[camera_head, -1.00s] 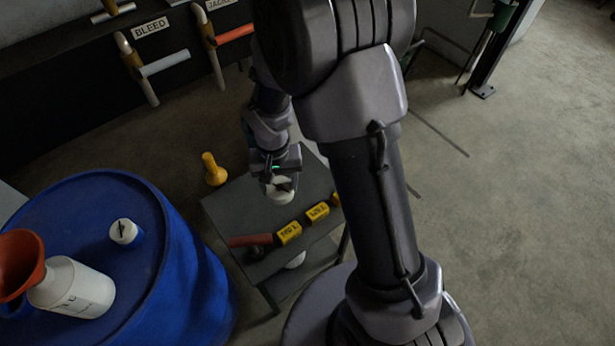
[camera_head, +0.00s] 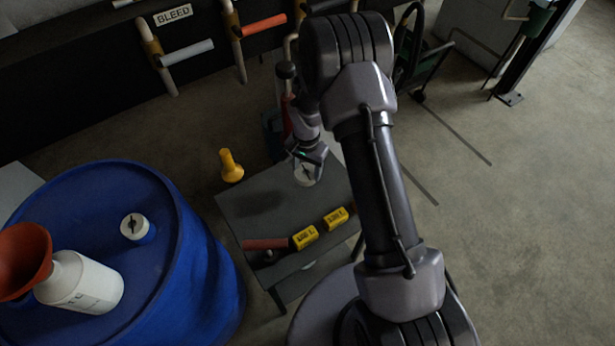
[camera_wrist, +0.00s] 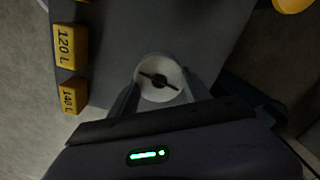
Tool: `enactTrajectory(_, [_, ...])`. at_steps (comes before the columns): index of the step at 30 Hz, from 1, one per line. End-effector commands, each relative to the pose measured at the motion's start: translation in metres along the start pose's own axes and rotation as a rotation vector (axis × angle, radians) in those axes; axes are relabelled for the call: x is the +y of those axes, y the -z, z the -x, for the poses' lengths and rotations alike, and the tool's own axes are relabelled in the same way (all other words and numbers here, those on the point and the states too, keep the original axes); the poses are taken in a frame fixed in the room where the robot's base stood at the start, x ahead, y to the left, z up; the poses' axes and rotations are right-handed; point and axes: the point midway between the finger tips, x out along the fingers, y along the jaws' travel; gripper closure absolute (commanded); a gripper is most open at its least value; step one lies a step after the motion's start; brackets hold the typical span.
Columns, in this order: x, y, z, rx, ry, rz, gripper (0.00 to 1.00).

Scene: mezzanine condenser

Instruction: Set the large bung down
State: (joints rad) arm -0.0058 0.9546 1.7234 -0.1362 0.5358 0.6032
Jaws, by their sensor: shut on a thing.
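The large bung is a round white cap (camera_head: 304,176) with a dark wing-shaped bar across its top. My gripper (camera_head: 306,166) is shut on it, over the far right part of a dark grey table (camera_head: 240,222). In the wrist view the bung (camera_wrist: 158,80) sits between the two fingers (camera_wrist: 158,92), its face and dark bar showing. A dark shadow lies on the tabletop to its left. I cannot tell how large the gap to the tabletop is. Another white cap (camera_head: 135,227) is on the blue drum (camera_head: 165,275).
Two yellow blocks (camera_head: 305,237) (camera_head: 335,217) and a red-handled item (camera_head: 266,244) lie along the table's near side. A yellow object (camera_head: 231,166) stands beyond the table. A white bottle (camera_head: 90,284) and orange funnel (camera_head: 22,262) are on the drum. The table's left and middle are clear.

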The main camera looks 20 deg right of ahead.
Motion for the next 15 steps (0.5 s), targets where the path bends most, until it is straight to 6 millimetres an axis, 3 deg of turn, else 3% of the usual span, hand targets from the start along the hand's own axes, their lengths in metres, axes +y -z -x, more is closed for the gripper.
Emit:
enactTrajectory(4, [-0.001,0.011,-0.009,-0.002,-0.001,0.0,0.84])
enactTrajectory(9, [-0.001,0.011,-0.038,-0.001,-0.001,0.001,0.84])
enactTrajectory(15, [-0.001,0.011,-0.035,0.0,0.0,0.001,0.84])
